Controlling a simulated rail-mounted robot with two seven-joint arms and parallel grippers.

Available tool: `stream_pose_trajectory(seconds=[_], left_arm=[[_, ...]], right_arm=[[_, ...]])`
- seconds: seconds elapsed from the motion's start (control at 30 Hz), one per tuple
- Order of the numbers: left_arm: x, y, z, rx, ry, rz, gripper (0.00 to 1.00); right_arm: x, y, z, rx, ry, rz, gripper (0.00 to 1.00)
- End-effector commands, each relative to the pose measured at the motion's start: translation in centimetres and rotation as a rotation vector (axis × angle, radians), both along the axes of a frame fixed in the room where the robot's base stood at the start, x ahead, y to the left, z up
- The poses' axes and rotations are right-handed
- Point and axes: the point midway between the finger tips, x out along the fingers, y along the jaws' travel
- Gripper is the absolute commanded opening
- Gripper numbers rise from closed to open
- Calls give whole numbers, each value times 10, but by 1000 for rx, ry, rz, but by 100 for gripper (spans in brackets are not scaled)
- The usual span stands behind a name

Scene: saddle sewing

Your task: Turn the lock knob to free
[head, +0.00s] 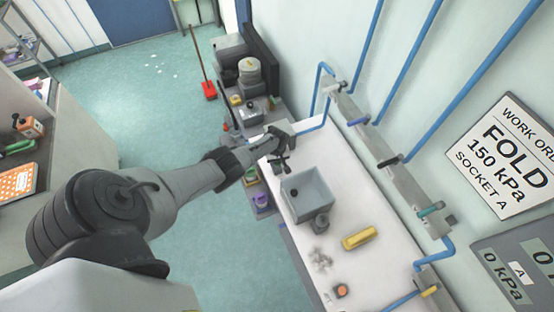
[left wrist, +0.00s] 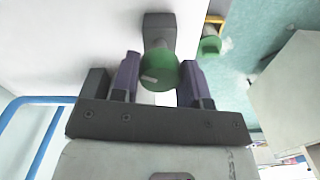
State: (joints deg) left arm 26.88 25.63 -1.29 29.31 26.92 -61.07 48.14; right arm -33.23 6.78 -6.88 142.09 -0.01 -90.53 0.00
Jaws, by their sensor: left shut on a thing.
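In the left wrist view a round green knob (left wrist: 160,70) with a pale mark sits on the end of a grey post (left wrist: 158,30) against a white surface. My left gripper (left wrist: 158,82) has one finger on each side of the knob and is shut on it. In the head view my left gripper (head: 281,162) is at the far end of the white bench, beside the grey box; the knob cannot be made out there. My right gripper is not in view.
An open grey box (head: 307,192) stands on the white bench (head: 345,205), with a yellow block (head: 359,237) nearer. Blue pipes and a grey rail (head: 385,155) with valve handles run along the right wall. A cluttered shelf stands beyond the bench.

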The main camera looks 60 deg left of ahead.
Motion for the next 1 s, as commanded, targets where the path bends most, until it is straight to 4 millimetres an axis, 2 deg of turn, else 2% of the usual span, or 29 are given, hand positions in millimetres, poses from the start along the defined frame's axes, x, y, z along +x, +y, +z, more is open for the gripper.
stream_pose_trajectory(seconds=[0.4,1.0], left_arm=[[1,-1,1,-1,-1,222,17],[1,0,1,0,-2,274,17]], right_arm=[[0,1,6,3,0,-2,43],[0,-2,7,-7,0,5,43]])
